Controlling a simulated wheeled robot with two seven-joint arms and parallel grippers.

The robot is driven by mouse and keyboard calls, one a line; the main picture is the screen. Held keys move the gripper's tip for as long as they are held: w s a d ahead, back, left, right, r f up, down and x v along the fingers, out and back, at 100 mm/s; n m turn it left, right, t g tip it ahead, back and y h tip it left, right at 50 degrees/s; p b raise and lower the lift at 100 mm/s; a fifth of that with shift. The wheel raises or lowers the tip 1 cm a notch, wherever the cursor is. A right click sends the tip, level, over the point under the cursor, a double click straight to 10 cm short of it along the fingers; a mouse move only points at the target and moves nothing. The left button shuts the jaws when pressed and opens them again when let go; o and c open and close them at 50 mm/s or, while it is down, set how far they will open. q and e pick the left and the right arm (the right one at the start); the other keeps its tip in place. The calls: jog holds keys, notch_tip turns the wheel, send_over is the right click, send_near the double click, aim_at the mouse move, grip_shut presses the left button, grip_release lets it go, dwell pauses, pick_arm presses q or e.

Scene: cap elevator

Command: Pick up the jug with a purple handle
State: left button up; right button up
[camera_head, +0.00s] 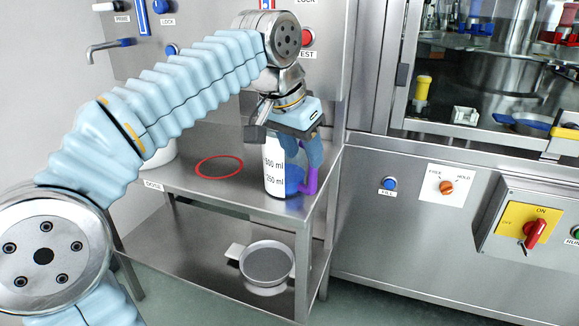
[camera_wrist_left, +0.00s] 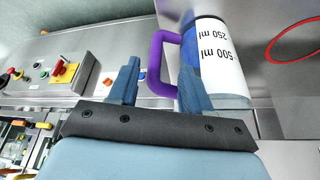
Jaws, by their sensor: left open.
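The jug (camera_head: 274,168) stands upright on the steel shelf, near its right front corner. It has a white label marked 500 ml and 250 ml, a blue part, and a purple handle (camera_head: 309,184) on its right side. My left gripper (camera_head: 304,152) is above the handle side of the jug, pointing down. In the left wrist view the jug body (camera_wrist_left: 222,60) is at the upper right, and the purple handle (camera_wrist_left: 155,66) shows between the two open blue fingers (camera_wrist_left: 160,68). The right finger overlaps the jug body in that view; I cannot tell whether it touches. My right gripper is not in view.
A red ring (camera_head: 219,167) marks the shelf left of the jug. A white container (camera_head: 162,152) is partly hidden behind my arm. A round metal bowl (camera_head: 266,264) is on the lower shelf. A steel cabinet with knobs (camera_head: 446,187) stands to the right.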

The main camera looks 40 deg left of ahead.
aim_at(292, 163)
pick_arm(q)
jog(key=x, duration=0.3)
jog(key=b+x, duration=0.1)
jog(key=x, duration=0.1)
jog(key=shift+d, duration=0.25)
jog(key=shift+c, duration=0.2)
grip_shut()
jog(key=shift+r, duration=0.1)
